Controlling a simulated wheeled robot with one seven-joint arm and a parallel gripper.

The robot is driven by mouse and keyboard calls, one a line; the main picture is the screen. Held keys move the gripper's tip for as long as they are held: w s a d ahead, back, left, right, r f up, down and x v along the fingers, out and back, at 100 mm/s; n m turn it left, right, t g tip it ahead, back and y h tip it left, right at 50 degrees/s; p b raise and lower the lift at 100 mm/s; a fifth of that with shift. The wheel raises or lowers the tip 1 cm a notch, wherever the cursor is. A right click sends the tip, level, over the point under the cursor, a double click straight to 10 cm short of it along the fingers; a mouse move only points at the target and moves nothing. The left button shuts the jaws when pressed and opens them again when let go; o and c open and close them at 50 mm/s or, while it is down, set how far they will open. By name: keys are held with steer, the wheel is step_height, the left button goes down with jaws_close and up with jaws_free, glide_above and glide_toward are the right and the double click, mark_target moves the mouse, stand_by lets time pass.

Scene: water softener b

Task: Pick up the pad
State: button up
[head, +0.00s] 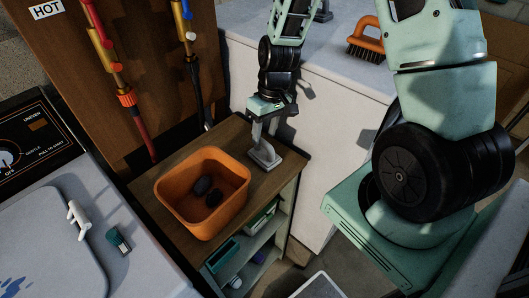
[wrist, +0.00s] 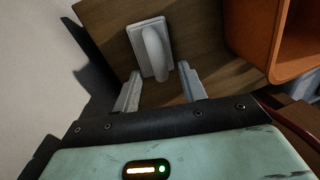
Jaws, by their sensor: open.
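The pad (head: 264,156) is a pale grey block with a raised, curved handle. It lies on the wooden top of a small shelf unit, to the right of an orange bin. In the wrist view the pad (wrist: 147,35) is at the top centre, with its handle towards the camera. My gripper (head: 261,132) is just above the pad, pointing down. In the wrist view my gripper (wrist: 158,78) is open, with one finger on either side of the handle's near end. I see no clear contact, and the head view partly hides the fingers.
The orange bin (head: 203,192) holds dark lumps and stands close beside the pad; it also shows in the wrist view (wrist: 277,40). A white cabinet wall (head: 310,170) rises behind. An orange-handled brush (head: 368,42) lies on top of it. Pipes (head: 125,100) stand at the left.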

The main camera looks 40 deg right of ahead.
mark_target(264, 140)
steer(key=shift+s+a+f+p, duration=0.1)
steer(key=shift+a+f+p, duration=0.15)
steer(key=shift+f, duration=0.75)
steer(key=shift+s+a+f+p, duration=0.1)
steer(key=shift+f+p, duration=0.1)
steer(key=shift+f, duration=0.75)
jaws_close()
steer(key=shift+r, duration=0.1)
step_height(264, 140, up, 10)
steer(key=shift+f+b, duration=0.1)
steer(key=shift+b, duration=0.7)
